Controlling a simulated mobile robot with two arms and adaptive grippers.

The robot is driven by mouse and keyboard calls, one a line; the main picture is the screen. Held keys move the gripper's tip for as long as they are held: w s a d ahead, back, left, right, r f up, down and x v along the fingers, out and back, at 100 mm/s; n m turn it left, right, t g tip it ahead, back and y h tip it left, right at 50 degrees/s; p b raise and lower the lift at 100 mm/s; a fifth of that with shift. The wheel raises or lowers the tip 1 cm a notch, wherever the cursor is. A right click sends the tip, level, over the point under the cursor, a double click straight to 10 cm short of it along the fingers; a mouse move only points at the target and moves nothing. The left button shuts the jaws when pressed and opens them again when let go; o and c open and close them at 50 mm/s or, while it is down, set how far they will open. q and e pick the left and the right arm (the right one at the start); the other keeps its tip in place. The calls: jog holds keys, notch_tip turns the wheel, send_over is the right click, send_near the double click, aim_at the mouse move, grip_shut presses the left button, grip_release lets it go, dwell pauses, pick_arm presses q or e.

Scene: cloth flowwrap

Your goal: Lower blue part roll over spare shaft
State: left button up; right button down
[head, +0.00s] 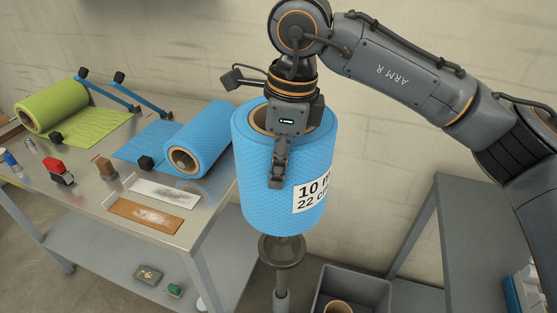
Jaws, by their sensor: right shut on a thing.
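The blue part roll (265,200) hangs upright, with a white label reading "10 m" and "22 c…" on its side. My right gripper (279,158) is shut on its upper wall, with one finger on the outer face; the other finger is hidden. The brown core (262,122) shows at the top, partly behind the gripper. The spare shaft (282,284) stands directly below, with a round dark flange (282,249). The roll's lower edge overlaps the flange's far side in the picture. I cannot tell how far the shaft is inside the core. My left gripper is out of view.
A steel table (198,225) at left bears a lying blue roll (205,135), a green roll (52,105), a red-topped item (57,168) and sample cards. A grey bin (352,290) with a brown core stands right of the shaft. A grey bench (480,220) stands at right.

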aim_at(279, 195)
jog(key=shift+f+b, duration=2.95)
jog(key=shift+f, duration=0.75)
